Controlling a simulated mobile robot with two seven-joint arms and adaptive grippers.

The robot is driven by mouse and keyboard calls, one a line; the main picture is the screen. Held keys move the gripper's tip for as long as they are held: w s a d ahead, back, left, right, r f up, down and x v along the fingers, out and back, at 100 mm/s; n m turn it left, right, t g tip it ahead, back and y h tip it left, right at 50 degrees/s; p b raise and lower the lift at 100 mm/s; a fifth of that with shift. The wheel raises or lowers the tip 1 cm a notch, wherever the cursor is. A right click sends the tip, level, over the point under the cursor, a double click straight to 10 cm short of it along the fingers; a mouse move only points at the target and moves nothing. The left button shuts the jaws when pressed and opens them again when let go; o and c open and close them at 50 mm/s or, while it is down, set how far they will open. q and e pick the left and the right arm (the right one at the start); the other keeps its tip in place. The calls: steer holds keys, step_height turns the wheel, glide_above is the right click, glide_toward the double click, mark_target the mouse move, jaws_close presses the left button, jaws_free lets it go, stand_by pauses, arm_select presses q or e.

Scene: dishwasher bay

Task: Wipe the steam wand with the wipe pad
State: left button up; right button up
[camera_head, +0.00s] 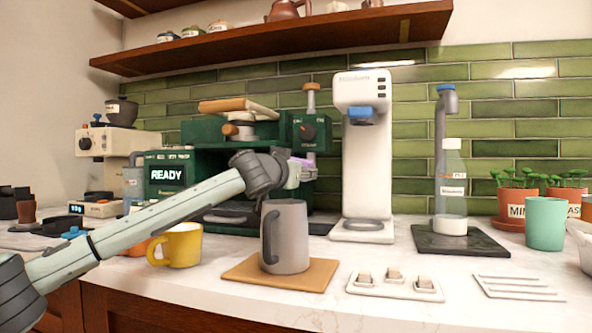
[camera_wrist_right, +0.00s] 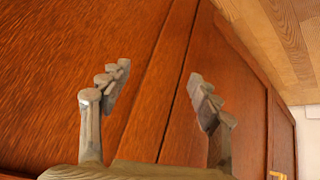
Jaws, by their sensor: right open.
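My left arm reaches in from the left to the green espresso machine (camera_head: 170,178). Its gripper (camera_head: 303,172) is at the machine's right part, above and behind the grey pitcher. A small lavender piece, which looks like the wipe pad (camera_head: 302,162), shows at its fingertips and appears held there. The fingers are small and partly hidden by the wrist. I cannot make out the steam wand; the gripper and arm cover that area. My right gripper (camera_wrist_right: 157,92) is open and empty in the right wrist view, in front of brown wooden panels. It is outside the head view.
The grey pitcher (camera_head: 288,238) stands on a wooden board (camera_head: 240,272), close below the left gripper. A yellow mug (camera_head: 181,246) is beside it. A white grinder-like machine (camera_head: 362,150) stands right of the espresso machine. A white switch panel (camera_head: 395,287) lies at the front.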

arm_select(q)
steer(key=shift+w+d, duration=0.1)
steer(key=shift+w, duration=0.2)
